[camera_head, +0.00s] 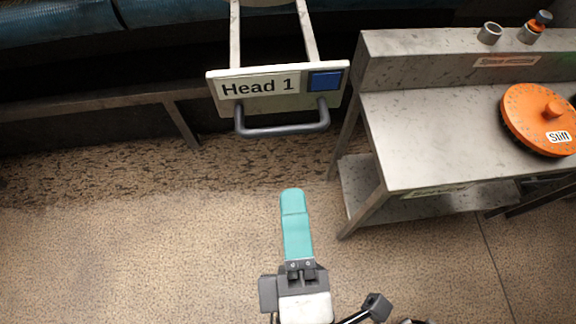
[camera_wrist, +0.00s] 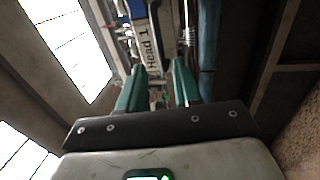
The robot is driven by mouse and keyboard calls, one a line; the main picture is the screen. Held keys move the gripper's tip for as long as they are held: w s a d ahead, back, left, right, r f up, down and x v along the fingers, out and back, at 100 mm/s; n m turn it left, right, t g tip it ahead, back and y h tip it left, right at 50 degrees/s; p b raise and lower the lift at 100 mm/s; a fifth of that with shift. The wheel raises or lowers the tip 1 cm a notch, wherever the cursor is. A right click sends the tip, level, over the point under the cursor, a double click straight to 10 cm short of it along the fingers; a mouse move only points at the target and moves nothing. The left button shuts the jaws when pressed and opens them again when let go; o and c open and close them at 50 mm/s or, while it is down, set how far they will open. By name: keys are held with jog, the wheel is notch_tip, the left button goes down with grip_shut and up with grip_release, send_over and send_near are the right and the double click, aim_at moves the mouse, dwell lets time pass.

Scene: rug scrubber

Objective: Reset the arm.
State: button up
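My gripper (camera_head: 292,196) points up the picture in the head view, over the speckled floor, with one teal finger showing there. In the wrist view both teal fingers of the gripper (camera_wrist: 159,72) stand apart, and I see nothing held between them. Ahead of it, apart from the fingertips, is a pale panel marked "Head 1" (camera_head: 262,103) with a blue square and a dark bar handle (camera_head: 284,131). The "Head 1" panel (camera_wrist: 154,46) also shows beyond the fingers in the wrist view.
A grey metal table (camera_head: 432,140) stands to the right, with a lower shelf. An orange round disc marked "Stiff" (camera_head: 535,125) lies on it. Two small cylinders, one plain metal (camera_head: 489,34) and one orange-topped (camera_head: 536,27), stand on its back ledge. Floor at left (camera_head: 130,255) is clear.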

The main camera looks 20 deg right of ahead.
jog(key=w+d+f+m+g+h+p, duration=0.1)
jog(key=w+d+f+m+g+p, duration=0.15)
jog(key=d+f+m+g, duration=0.5)
jog(key=w+d+f+m+g+h+p, duration=0.1)
jog(key=d+f+m+g+p, duration=0.2)
jog(key=d, duration=0.8)
jog(key=s+d+f+m+g+y+p, duration=0.2)
jog(key=s+f+m+g+y+p, duration=0.2)
jog(key=s+f+g+y, duration=0.3)
notch_tip(320, 180, down, 2)
jog(key=shift+s+d+y, duration=0.2)
jog(key=shift+y, duration=0.3)
